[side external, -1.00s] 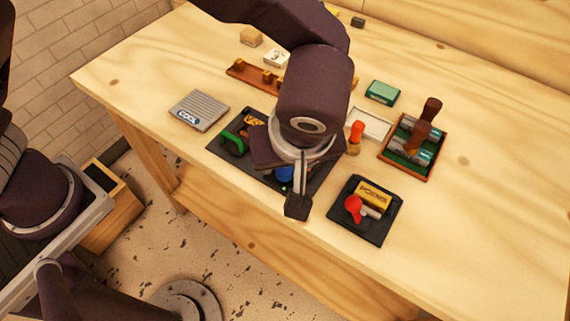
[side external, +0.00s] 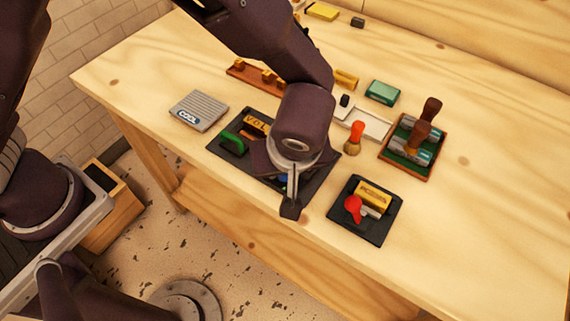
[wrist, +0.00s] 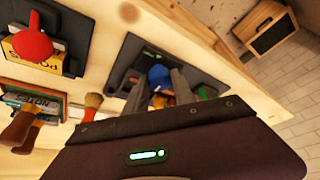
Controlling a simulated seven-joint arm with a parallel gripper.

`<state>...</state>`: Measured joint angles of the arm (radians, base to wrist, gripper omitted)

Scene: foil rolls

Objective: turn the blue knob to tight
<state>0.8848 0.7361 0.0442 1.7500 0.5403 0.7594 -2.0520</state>
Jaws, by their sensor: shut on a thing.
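The blue knob (wrist: 158,76) stands on a black panel (wrist: 192,58) in the wrist view. My gripper (wrist: 159,88) is shut on it, with one finger on each side. In the side external view my gripper (side external: 288,188) points down over the panel (side external: 322,170) and hides nearly all of the knob. The knob's exact angle is hard to read.
A smaller black base (side external: 373,231) with a red knob (side external: 353,207) and a yellow box stands to the right. A grey ribbed pad (side external: 199,110) is at left. The table's front edge is close.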

